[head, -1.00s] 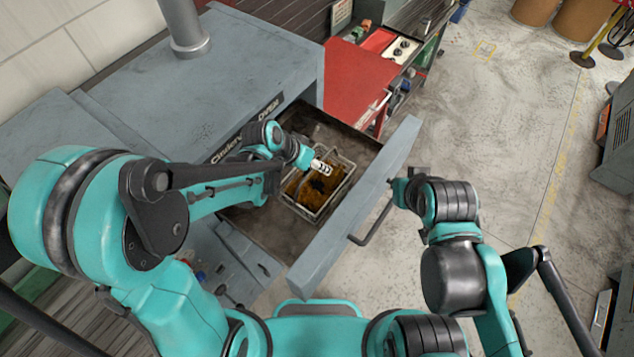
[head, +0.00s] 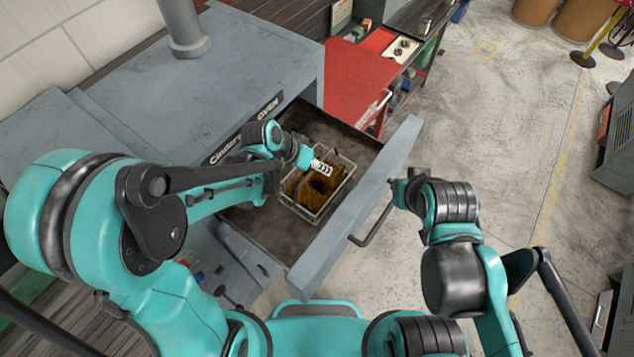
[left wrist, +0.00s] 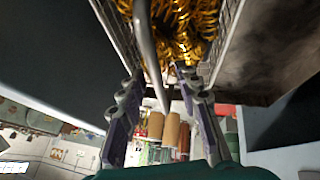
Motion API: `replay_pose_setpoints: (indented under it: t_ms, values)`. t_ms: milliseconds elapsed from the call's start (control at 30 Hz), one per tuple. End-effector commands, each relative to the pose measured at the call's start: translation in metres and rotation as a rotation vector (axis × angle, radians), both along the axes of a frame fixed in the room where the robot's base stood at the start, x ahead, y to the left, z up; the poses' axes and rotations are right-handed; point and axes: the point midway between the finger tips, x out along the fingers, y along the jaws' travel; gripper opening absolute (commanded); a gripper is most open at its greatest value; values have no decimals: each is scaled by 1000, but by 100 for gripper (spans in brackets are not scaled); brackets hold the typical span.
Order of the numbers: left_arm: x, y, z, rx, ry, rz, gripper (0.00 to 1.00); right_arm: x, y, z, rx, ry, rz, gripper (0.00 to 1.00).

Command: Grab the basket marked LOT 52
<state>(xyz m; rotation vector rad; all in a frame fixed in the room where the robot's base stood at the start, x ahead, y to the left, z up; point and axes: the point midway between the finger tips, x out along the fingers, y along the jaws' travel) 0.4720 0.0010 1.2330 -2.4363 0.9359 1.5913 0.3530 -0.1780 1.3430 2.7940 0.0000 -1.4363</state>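A wire basket (head: 345,181) of gold coil springs (head: 335,187) sits in the open drawer (head: 245,232). No lot marking on it is readable. My left gripper (head: 318,184) is over the basket, pointing down into it. In the left wrist view its two fingers (left wrist: 160,88) are apart, and a grey curved bar (left wrist: 150,55), which looks like the basket's handle, runs between them. The springs also show there (left wrist: 188,25). My right gripper (head: 398,187) is at the drawer's pull handle (head: 372,228); its fingers are too small and hidden to judge.
The drawer front (head: 355,208) stands between the basket and the open floor (head: 500,130). The grey oven (head: 225,70) rises behind the drawer. A red cabinet (head: 355,80) stands beyond it. The drawer floor around the basket is bare.

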Motion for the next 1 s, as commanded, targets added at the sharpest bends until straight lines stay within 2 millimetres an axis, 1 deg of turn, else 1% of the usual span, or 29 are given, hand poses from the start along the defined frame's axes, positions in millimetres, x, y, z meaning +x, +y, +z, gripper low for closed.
replay_pose_setpoints:
  t_ms: [33, 67, 100, 167, 767, 900, 1000]
  values:
    - [0, 0, 0, 0, 0, 0, 33, 0, 0, 0, 0, 0, 0, 0]
    - [0, 0, 0, 0, 0, 0, 25, 0, 0, 0, 0, 0, 0, 0]
    - [0, 0, 0, 0, 0, 0, 15, 0, 0, 0, 0, 0, 0, 0]
    - [0, 0, 0, 0, 0, 0, 0, 0, 0, 0, 0, 0, 0, 0]
    - [0, 0, 2, 0, 0, 1, 0, 0, 0, 2, 0, 0, 0, 0]
    - [0, 0, 7, 0, 0, 1, 0, 0, 0, 10, 0, 0, 0, 0]
    - [0, 0, 18, -1, 0, 1, 0, 0, 0, 9, 0, 0, 0, 0]
